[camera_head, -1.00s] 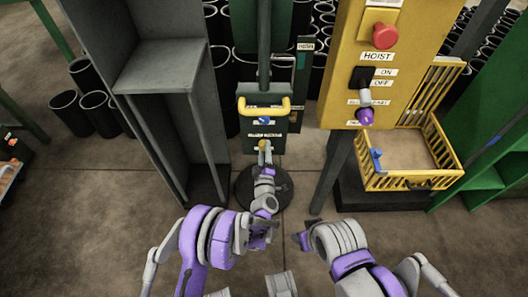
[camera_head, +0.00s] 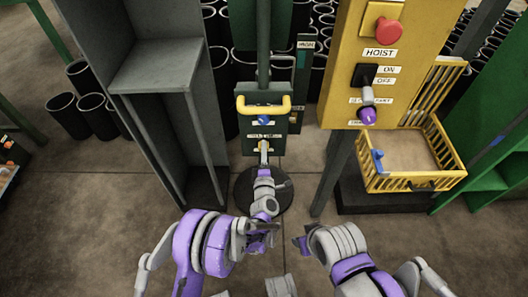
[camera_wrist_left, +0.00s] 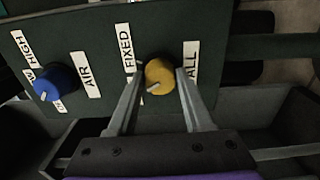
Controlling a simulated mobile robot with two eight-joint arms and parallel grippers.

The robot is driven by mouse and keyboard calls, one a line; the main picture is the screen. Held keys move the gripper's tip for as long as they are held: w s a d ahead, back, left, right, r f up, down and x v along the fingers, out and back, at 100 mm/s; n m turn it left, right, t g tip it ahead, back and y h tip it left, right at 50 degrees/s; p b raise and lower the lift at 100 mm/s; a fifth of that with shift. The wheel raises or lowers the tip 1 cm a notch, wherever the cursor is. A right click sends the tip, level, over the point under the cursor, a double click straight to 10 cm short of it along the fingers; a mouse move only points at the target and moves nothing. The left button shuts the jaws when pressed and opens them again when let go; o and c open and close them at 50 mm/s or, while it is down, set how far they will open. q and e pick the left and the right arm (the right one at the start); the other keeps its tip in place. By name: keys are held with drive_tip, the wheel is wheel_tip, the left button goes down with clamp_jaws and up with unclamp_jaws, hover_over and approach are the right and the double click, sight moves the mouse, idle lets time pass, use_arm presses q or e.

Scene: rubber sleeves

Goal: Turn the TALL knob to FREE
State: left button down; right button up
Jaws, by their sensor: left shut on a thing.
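The yellow TALL knob (camera_wrist_left: 160,75) is on a dark green panel (camera_wrist_left: 235,75) in the left wrist view. My left gripper (camera_wrist_left: 160,80) has one finger on each side of this knob and is shut on it. The knob's white pointer mark faces lower left in that view. The FIXED label (camera_wrist_left: 127,48) is left of the knob; the TALL label (camera_wrist_left: 191,58) on its right is partly covered by a finger. No FREE label can be read. In the head view my left gripper (camera_head: 263,147) reaches the panel's lower part and hides the knob.
A blue knob (camera_wrist_left: 57,82) beside the AIR label is on the same panel. A yellow handle (camera_head: 264,109) crosses the panel's top. A grey cabinet (camera_head: 160,70) stands left; a yellow HOIST box (camera_head: 345,75) and a yellow basket (camera_head: 410,183) stand right.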

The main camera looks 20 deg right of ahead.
use_arm(q)
drive_tip(key=shift+c, duration=1.6)
unclamp_jaws()
drive_tip(key=p+v, duration=0.1)
drive_tip(key=v, duration=0.9)
drive_tip(key=shift+s+p, duration=0.35)
drive_tip(key=shift+s, duration=0.05)
